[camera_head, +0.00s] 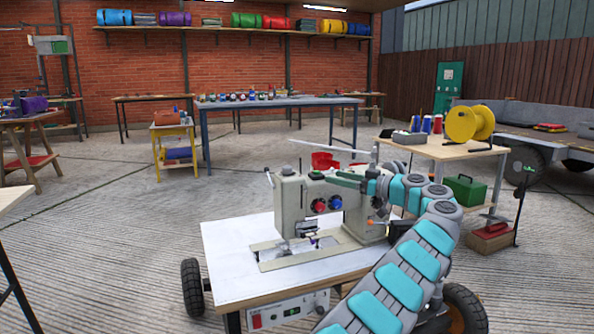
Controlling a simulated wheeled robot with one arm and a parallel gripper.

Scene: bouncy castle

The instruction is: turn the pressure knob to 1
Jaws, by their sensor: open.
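A beige sewing machine (290,200) stands on a white-topped table (228,262). Its front carries a red knob (319,206) and a blue knob (336,202) side by side. I cannot tell which is the pressure knob, and their markings are too small to read.
A panel (290,311) with a red switch sits under the table's front edge. A wooden table (437,150) at right holds a yellow spool (470,123) and thread cones. A blue table (278,103) stands behind. Open concrete floor lies at left.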

